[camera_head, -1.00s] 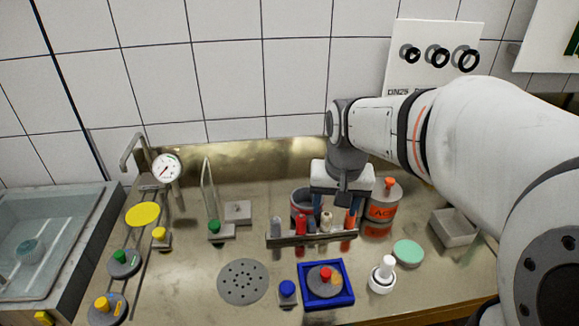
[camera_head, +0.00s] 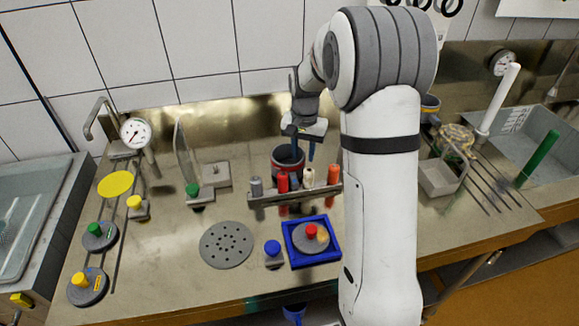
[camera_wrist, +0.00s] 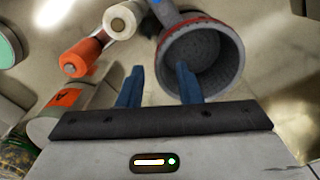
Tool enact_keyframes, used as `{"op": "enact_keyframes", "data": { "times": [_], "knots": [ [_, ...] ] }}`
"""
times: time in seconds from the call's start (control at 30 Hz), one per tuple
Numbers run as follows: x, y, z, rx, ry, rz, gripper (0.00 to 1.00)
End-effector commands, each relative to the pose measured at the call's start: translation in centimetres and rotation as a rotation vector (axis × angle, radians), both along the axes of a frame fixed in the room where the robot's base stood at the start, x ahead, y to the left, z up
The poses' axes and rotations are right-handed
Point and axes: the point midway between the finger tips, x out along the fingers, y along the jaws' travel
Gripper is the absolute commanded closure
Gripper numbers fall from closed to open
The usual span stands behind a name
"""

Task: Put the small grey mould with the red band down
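The small grey mould with the red band (camera_head: 287,167) stands open end up on the metal worktop behind the peg rack, partly hidden by it. The wrist view shows its round hollow inside and red-banded rim (camera_wrist: 235,50). My gripper (camera_head: 301,155) hangs over the mould's right side. Its two blue fingers (camera_wrist: 160,80) are apart in the wrist view. One finger overlaps the mould's opening and the other is outside its wall. Clear space shows between the fingers and I see no grip on the wall. Exact fingertip depth is hard to tell.
The rack (camera_head: 295,194) with grey, red, cream and orange pegs stands close in front. A blue tray (camera_head: 293,259), a blue-knobbed weight (camera_head: 273,256) and a perforated disc (camera_head: 226,245) lie nearer. An orange-labelled jar (camera_wrist: 67,98) is beside my gripper. A square box (camera_head: 438,178) stands right.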

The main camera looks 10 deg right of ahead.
Motion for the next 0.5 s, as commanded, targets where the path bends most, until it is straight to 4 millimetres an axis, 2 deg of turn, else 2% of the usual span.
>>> {"op": "enact_keyframes", "data": {
  "times": [0.23,0.5],
  "knots": [
    [0.0,-0.2,-3.4,0.0,0.002,0.001,0.68],
    [0.0,-0.2,-3.9,0.0,0.0,0.002,0.68]
  ]
}}
